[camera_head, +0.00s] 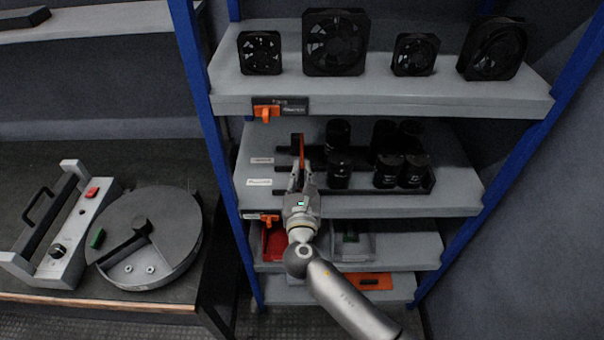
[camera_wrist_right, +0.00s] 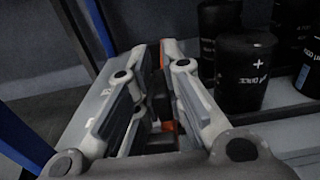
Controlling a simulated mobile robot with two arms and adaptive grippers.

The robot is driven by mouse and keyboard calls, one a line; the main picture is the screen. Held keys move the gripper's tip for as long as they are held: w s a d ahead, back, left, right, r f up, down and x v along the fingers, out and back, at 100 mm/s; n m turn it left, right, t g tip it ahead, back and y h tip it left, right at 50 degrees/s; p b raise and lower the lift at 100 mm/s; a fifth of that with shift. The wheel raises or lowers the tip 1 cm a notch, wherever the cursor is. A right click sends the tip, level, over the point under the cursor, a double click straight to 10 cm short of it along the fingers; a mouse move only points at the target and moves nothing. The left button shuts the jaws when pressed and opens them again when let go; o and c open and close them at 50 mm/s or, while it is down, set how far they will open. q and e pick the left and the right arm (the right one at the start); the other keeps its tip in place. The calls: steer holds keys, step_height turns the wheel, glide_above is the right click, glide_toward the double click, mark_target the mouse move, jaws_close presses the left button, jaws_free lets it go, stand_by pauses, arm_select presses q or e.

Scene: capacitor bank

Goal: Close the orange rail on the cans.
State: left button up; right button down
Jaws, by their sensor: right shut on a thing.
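The orange rail (camera_head: 299,150) stands upright at the left end of the black can rack (camera_head: 433,184) on the middle shelf. Several black cans (camera_head: 339,172) stand in the rack to the right of it. My right gripper (camera_head: 301,178) is shut on the rail in front of the rack. In the right wrist view, the gripper fingers (camera_wrist_right: 150,100) are close up and hide most of the rail; a sliver of orange shows between them. A black can (camera_wrist_right: 242,72) with a plus mark stands to their right. My left gripper is not in view.
Fans (camera_head: 336,42) stand on the upper shelf. Blue posts (camera_head: 203,100) flank the shelves. A red bin (camera_head: 275,243) and a grey bin sit on the shelf below. A bench with a round grey device (camera_head: 170,235) is at the left.

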steer(key=shift+d, duration=0.1)
steer(key=d+p, duration=0.3)
steer(key=d, duration=0.9)
steer(key=c, duration=1.5)
jaws_free()
steer(key=shift+a, duration=0.1)
